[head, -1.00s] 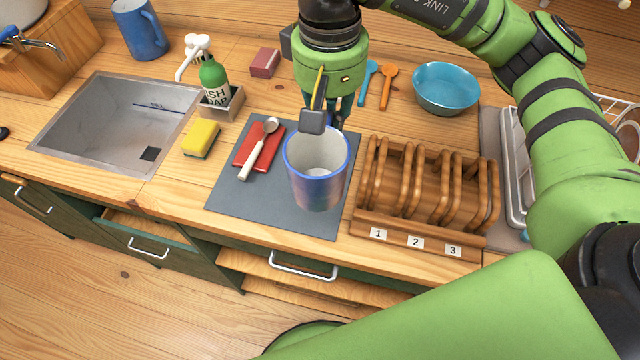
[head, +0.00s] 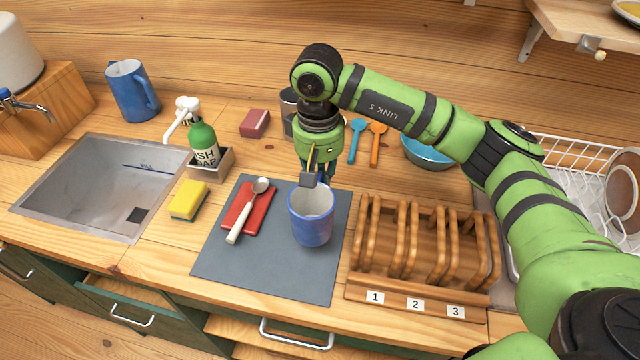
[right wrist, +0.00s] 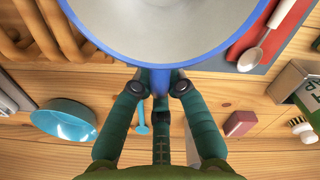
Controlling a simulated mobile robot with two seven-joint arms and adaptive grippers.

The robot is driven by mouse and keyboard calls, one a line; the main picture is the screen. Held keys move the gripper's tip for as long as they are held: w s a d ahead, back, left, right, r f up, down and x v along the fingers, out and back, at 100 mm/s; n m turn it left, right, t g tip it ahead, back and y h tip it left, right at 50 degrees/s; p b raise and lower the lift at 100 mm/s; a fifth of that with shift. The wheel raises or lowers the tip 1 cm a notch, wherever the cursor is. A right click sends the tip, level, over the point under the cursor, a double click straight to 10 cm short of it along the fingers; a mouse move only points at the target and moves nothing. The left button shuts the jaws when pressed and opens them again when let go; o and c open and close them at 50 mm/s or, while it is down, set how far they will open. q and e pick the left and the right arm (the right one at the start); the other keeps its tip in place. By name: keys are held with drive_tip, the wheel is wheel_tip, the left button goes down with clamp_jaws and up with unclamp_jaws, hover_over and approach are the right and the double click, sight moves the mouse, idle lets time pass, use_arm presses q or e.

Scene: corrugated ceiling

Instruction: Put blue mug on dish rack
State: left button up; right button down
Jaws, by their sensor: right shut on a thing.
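The blue mug (head: 311,228), pale inside, is upright at the right part of the grey mat (head: 265,270). I cannot tell whether its base touches the mat. My right gripper (head: 318,178) comes down behind the mug and is shut on its far side. In the right wrist view its fingers (right wrist: 161,86) meet at the mug's blue rim (right wrist: 212,54), probably on the handle, which is mostly hidden. The white wire dish rack (head: 573,150) stands at the far right, partly behind my right arm. My left gripper is not in view.
A wooden slotted rack (head: 408,286) labelled 1, 2, 3 stands between mug and dish rack. A red cloth (head: 240,222) with a spoon lies left of the mug. A teal bowl (head: 425,155) sits behind the slotted rack. The sink (head: 85,185) and a blue jug (head: 132,95) are left.

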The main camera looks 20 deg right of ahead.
drive_tip(key=shift+w+d+f, duration=0.1)
drive_tip(key=shift+w+f, duration=0.1)
drive_tip(key=shift+w, duration=0.1)
drive_tip(key=shift+f, duration=0.25)
wheel_tip(320, 180, down, 3)
drive_tip(key=shift+f+p, duration=0.15)
drive_tip(key=shift+p, duration=0.85)
drive_tip(key=shift+f, duration=0.2)
drive_tip(key=shift+f+b, duration=0.2)
drive_tip(key=shift+b, duration=0.15)
drive_tip(key=c, duration=1.3)
unclamp_jaws()
drive_tip(key=shift+o, duration=0.2)
